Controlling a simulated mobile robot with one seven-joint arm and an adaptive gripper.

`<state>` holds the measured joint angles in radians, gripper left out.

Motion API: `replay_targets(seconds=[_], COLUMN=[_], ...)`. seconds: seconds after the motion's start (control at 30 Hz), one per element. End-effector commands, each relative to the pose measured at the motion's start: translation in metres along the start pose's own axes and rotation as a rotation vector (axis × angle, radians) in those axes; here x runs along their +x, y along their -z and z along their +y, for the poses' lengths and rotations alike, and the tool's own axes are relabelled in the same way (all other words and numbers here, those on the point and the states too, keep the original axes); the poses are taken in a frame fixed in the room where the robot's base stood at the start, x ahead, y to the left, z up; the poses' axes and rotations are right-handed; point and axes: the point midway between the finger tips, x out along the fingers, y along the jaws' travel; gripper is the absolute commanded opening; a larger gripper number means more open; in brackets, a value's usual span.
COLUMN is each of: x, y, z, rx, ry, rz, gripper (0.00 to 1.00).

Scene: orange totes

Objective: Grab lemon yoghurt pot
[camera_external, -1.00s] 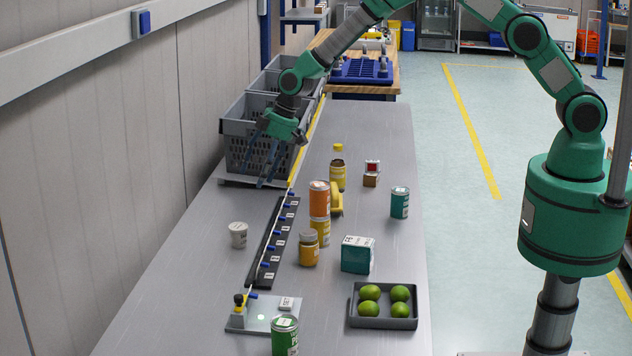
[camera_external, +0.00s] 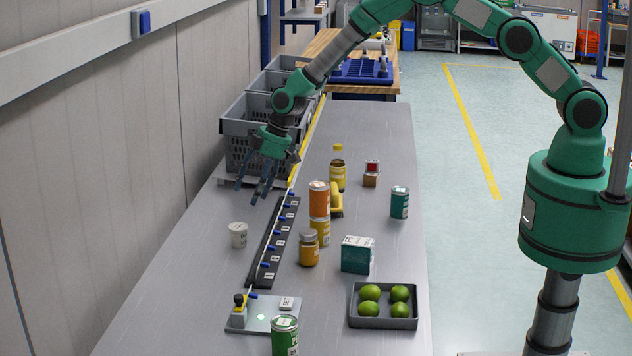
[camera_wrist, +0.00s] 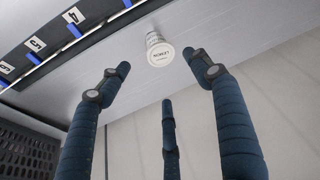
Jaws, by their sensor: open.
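A small white pot (camera_external: 238,235) stands upright on the grey bench, left of the black numbered strip. It is the likely lemon yoghurt pot; the writing on its lid is too small to read surely. In the wrist view the pot (camera_wrist: 158,47) shows its round lid, beyond the fingertips and between the two outer fingers. My gripper (camera_external: 253,188) has three dark blue fingers, spread open and empty. It hangs above the bench, beyond the pot in the external view, in front of the grey crates. It does not touch the pot.
The black numbered strip (camera_external: 272,245) with blue pegs runs just right of the pot. Grey crates (camera_external: 240,150) stand behind my gripper. An orange can (camera_external: 319,198), a jar (camera_external: 308,250) and a tray of limes (camera_external: 356,320) are further right. The bench left of the pot is clear.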

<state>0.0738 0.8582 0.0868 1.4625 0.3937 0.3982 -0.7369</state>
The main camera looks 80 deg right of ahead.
Motion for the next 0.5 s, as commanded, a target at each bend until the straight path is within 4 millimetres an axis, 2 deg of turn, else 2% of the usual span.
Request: replay_targets(seconds=[0.5], x=[0.054], y=[0.0], z=[0.0], rx=[0.0], ry=[0.0], rz=[0.0], gripper=[0.64])
